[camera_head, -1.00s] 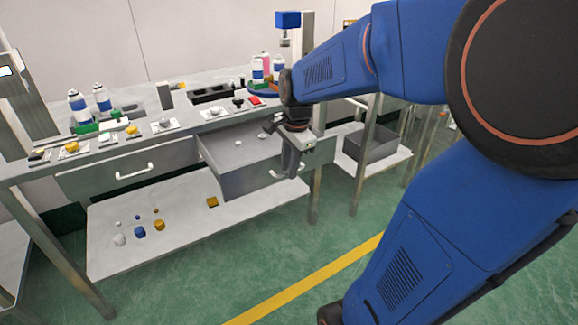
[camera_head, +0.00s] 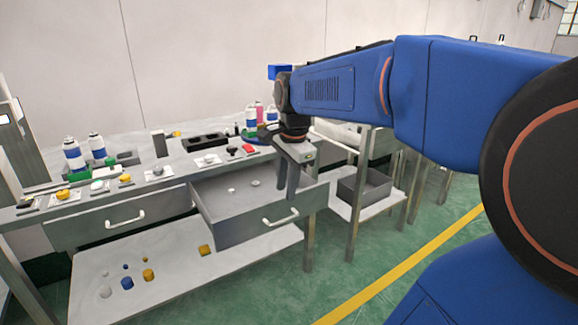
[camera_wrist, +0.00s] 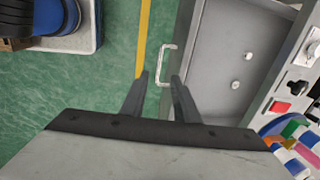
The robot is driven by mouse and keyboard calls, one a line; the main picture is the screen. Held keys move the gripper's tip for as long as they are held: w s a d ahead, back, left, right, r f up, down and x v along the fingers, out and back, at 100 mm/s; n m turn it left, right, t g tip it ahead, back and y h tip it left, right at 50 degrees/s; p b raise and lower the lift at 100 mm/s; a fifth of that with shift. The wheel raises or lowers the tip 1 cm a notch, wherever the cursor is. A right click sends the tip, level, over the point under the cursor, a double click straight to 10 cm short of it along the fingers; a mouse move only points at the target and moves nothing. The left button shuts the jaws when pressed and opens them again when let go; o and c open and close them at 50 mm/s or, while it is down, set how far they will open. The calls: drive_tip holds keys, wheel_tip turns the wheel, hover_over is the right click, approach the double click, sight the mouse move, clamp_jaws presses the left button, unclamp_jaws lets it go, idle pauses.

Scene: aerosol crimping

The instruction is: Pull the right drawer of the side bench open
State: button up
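The right drawer (camera_head: 232,231) of the side bench stands pulled out, with two small pale round parts inside. Its white bar handle (camera_head: 281,218) is in plain view on the drawer front. My gripper (camera_head: 287,194) points down by the drawer front, its tips near the handle but not closed on it. In the wrist view my gripper (camera_wrist: 159,77) has its two dark fingers apart with nothing held. The handle (camera_wrist: 165,64) shows between and beyond the fingertips there, and the open drawer (camera_wrist: 215,60) lies to the right. The exact height gap to the handle is unclear.
The left drawer (camera_head: 140,217) is shut. The bench top carries spray cans (camera_head: 73,154), small parts on plates and a red piece (camera_head: 248,149). A lower shelf (camera_head: 180,262) holds small caps. A dark bin (camera_head: 365,188) stands to the right. The green floor in front is clear.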

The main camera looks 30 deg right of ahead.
wheel_tip(320, 180, up, 6)
drive_tip(key=s, duration=0.1)
drive_tip(key=shift+r, duration=0.25)
drive_tip(key=shift+s, duration=0.15)
drive_tip(key=s+a+f+n+t, duration=0.1)
drive_tip(key=s+a+f+n, duration=0.3)
drive_tip(key=s+f+n, duration=0.3)
drive_tip(key=s+a+f+n+t, duration=0.1)
drive_tip(key=s+a+f+n, duration=0.3)
drive_tip(key=s+f+n, duration=0.4)
drive_tip(key=n, duration=0.2)
drive_tip(key=shift+s+a+f+n+t, duration=0.15)
drive_tip(key=shift+s+f+n+t, duration=0.05)
drive_tip(key=shift+f+n+t, duration=0.2)
